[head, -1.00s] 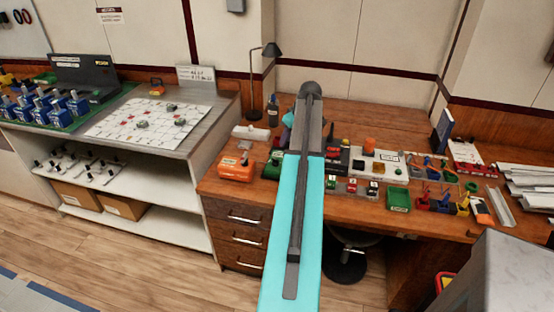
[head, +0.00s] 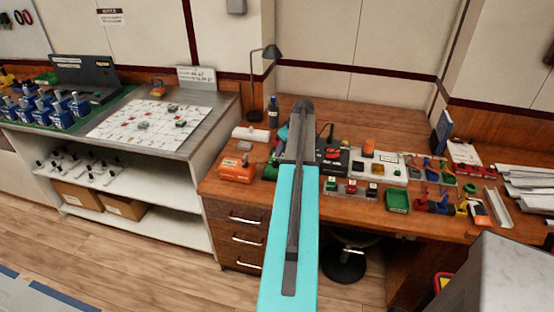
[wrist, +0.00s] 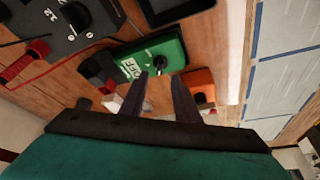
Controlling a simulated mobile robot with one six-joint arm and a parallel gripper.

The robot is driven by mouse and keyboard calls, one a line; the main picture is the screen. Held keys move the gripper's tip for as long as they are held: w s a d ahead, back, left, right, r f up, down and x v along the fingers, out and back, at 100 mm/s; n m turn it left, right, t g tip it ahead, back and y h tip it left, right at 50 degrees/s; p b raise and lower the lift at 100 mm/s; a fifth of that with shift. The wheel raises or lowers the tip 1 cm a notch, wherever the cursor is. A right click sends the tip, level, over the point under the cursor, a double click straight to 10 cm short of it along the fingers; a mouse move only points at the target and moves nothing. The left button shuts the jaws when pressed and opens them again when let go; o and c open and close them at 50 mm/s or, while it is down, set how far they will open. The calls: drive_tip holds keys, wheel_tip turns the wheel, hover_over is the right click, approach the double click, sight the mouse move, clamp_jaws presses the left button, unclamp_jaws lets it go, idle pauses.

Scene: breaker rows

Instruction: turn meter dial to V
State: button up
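In the wrist view, my gripper (wrist: 160,76) is open and empty, its two dark fingers apart. A green box (wrist: 128,64) marked OFF, with a black knob, lies beyond the fingertips; I cannot tell if they touch it. A dark grey device (wrist: 62,40) with a black dial (wrist: 72,14) and red leads is at the upper left, apart from the fingers. In the head view, a black device (head: 336,162) lies just right of my arm. My gripper is hidden there.
An orange box (head: 237,168) stands left of my arm on the wooden bench. A desk lamp (head: 265,52) and a dark bottle (head: 273,110) stand behind. A stool (head: 345,262) is below.

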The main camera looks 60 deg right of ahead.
sight(277, 161)
drive_tip(key=shift+p+x, duration=1.05)
drive_tip(key=shift+x, duration=2.7)
drive_tip(key=shift+w, duration=0.1)
